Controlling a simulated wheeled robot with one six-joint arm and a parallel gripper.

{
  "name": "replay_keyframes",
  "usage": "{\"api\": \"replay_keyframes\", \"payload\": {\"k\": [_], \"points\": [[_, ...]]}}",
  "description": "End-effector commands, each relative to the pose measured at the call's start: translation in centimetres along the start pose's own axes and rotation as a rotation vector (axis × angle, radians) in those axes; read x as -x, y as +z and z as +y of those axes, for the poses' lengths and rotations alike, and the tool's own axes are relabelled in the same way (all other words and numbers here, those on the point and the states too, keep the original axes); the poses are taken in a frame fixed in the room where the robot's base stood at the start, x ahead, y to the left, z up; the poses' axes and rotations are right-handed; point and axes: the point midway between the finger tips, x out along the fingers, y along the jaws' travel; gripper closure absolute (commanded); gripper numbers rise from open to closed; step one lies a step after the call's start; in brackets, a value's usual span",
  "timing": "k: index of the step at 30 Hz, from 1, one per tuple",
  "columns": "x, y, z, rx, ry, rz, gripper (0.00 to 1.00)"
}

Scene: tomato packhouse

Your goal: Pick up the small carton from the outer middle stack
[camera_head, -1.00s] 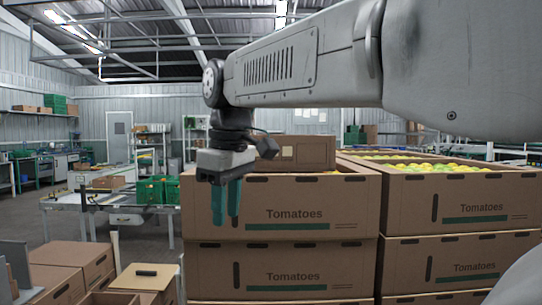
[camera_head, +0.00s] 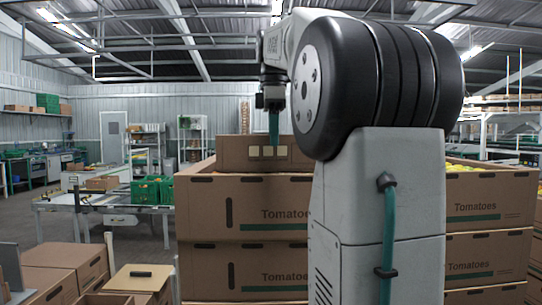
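The small carton (camera_head: 230,153) is a plain brown box with pale labels on its front. It sits on top of the stack of large Tomatoes cartons (camera_head: 245,205) in the middle of the view. My gripper (camera_head: 274,142) points down at the carton's top, right of its middle. The teal fingers show edge-on as one bar, overlapping the carton's upper part, so I cannot tell whether they are open or shut, or touching it. My arm hides the carton's right end and much of the stack.
Another Tomatoes stack (camera_head: 490,195) with tomatoes on top stands to the right, partly behind my arm. Lower brown cartons (camera_head: 60,268) are at the front left. A table (camera_head: 100,205) with green crates (camera_head: 150,190) stands behind on the left, with open floor beyond.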

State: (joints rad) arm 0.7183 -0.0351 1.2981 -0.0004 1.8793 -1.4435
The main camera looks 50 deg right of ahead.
Motion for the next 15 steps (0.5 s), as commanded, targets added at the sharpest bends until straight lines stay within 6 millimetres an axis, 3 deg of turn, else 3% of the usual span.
{"api": "replay_keyframes", "payload": {"k": [7,15], "points": [[-3.6,0.1,0.2,0.0,-0.002,0.0,0.69],[-4.4,0.1,0.2,-0.001,0.0,0.0,0.69]]}}
